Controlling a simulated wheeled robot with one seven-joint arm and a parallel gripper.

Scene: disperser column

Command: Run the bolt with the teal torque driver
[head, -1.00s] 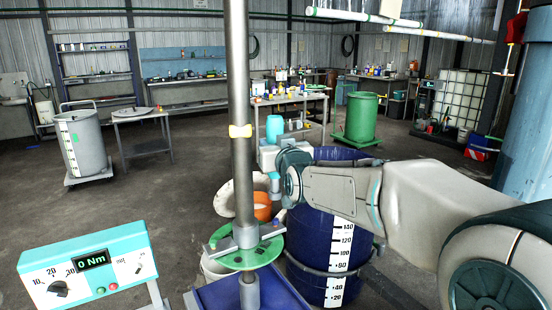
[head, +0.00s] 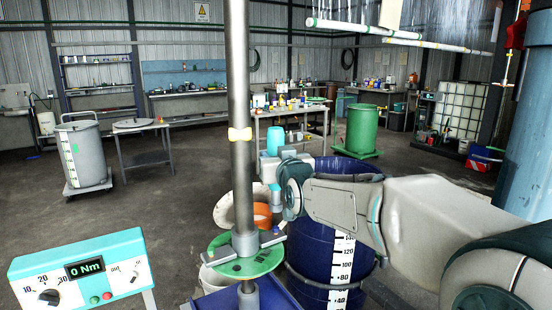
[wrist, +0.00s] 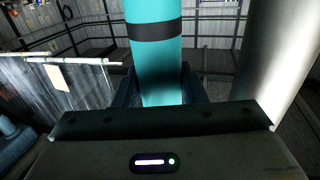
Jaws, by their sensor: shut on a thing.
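The teal torque driver (wrist: 153,50) stands tall in the wrist view, a cylinder with a black band. My gripper (wrist: 160,95) is shut on it; its jaws hide the lower part. In the head view a small teal piece of the driver (head: 276,197) shows just left of my wrist, right of the steel column and above the green disc. The green disc (head: 262,264) with a grey collar (head: 245,243) sits around the column. A small pale piece stands at the collar arm's right end; I cannot tell whether it is the bolt. The torque readout (head: 85,268) shows 0 Nm.
The steel column (head: 239,90) stands upright in front of me and also fills the right of the wrist view (wrist: 275,60). A dark blue drum (head: 308,240) is under my arm. An orange bucket (head: 262,215) is behind the column. Open floor lies left.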

